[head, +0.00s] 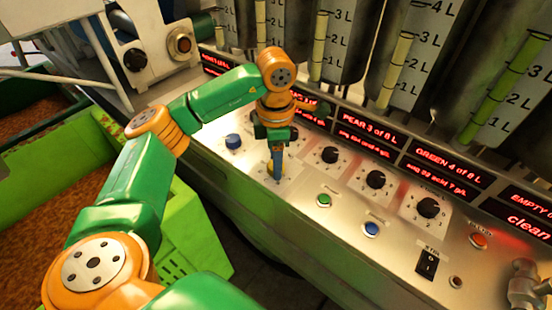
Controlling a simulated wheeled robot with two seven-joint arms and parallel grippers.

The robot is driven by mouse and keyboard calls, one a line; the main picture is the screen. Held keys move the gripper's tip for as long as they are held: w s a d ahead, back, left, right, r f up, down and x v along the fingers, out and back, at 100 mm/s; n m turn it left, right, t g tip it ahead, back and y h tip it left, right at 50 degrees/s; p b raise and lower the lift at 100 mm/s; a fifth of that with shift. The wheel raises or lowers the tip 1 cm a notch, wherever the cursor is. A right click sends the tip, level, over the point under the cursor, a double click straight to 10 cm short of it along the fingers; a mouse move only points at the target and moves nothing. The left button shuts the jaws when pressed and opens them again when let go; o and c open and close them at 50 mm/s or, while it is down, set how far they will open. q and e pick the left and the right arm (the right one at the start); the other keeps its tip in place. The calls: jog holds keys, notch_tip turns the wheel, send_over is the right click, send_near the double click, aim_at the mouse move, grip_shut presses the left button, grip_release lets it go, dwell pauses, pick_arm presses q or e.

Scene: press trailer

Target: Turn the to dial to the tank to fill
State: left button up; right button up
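My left gripper (274,174) points down at the sloped metal panel, over a pale dial plate in the lower row. Its fingers hide what is between them, so I cannot tell whether they hold a dial. Black dials with pale scale plates stand in a row to the right: one (330,155), another (376,180) and a larger one (428,208). A further black dial is partly hidden behind my gripper. The dial labels are too small to read. Red displays above read "PEAR 3 of 8 L" (369,135) and "GREEN 4 of 8 L" (447,165). My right gripper is not in view.
A blue knob (233,141) is left of my gripper. A green button (323,200), blue button (371,229), black switch (427,264) and orange button (478,240) line the panel's front. Tanks with level tubes stand behind. A green bin (185,225) is at left.

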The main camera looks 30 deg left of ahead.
pick_arm(q)
jog(key=o, duration=0.3)
jog(key=shift+o, duration=0.2)
notch_tip(320, 180, up, 7)
jog(key=shift+r+p, duration=0.1)
jog(key=shift+p, duration=0.6)
